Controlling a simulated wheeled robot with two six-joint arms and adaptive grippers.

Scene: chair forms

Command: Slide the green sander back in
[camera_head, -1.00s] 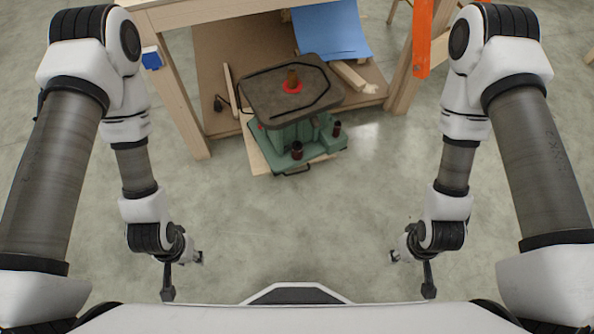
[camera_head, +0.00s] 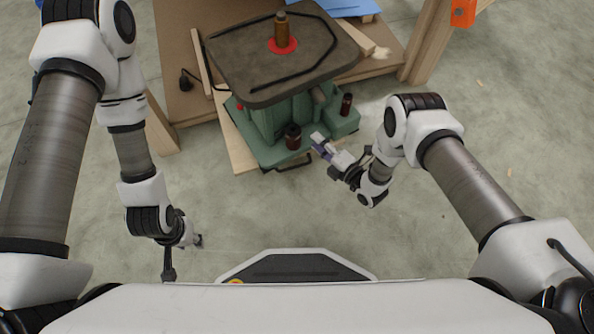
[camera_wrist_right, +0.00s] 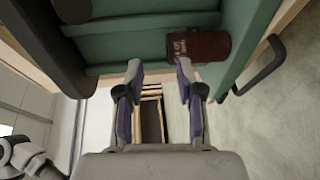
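A black handle (camera_head: 294,163) sits low on the sander's front. Bench legs stand on both sides, the right one (camera_head: 425,45) near an orange part (camera_head: 463,12). A wooden board (camera_head: 238,150) lies under the sander. The concrete floor in front is clear.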

